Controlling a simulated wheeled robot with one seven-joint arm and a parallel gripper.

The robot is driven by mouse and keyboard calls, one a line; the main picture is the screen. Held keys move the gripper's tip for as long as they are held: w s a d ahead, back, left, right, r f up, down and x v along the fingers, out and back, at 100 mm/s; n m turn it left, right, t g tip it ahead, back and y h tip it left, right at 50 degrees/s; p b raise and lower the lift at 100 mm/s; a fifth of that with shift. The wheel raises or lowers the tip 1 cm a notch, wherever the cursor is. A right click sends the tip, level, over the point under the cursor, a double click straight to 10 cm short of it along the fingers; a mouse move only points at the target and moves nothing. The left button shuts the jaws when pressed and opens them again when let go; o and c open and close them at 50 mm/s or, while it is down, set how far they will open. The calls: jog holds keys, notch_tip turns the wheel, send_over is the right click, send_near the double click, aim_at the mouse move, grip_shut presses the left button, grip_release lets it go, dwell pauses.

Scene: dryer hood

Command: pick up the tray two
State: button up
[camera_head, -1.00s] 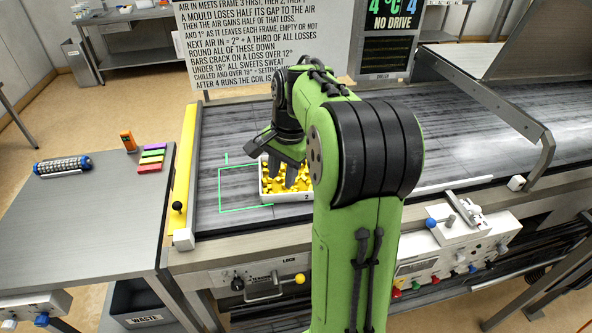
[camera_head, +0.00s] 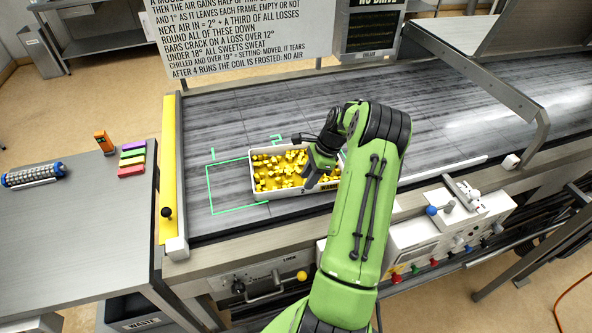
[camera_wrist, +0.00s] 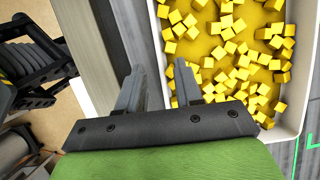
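A white tray (camera_head: 282,194) full of small yellow cubes stands on the dark belt, just right of a green outlined rectangle. A yellow label on its front wall is only partly readable, and no number is legible now. My gripper (camera_head: 313,178) is at the tray's front wall, right of its middle. In the wrist view my gripper (camera_wrist: 158,92) is open. One finger is over the tray's inside and the other is outside its wall (camera_wrist: 163,45). I cannot tell how deep the fingers reach or whether they touch the wall.
A yellow bar (camera_head: 170,165) borders the belt's left end. A grey side table (camera_head: 75,235) holds coloured blocks, an orange device and a roller. A control panel (camera_head: 445,243) is at the front right, and a metal hood (camera_head: 490,80) stands over the belt. The belt behind the tray is clear.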

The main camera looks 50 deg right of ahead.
jog(key=x, duration=0.4)
jog(key=shift+a+f+p, duration=0.1)
jog(key=shift+f+p, duration=0.05)
jog(key=shift+p, duration=0.15)
jog(key=shift+w+f, duration=0.15)
jog(key=shift+f, duration=0.2)
jog(key=shift+c, duration=1)
grip_shut()
jog(key=shift+r, duration=0.1)
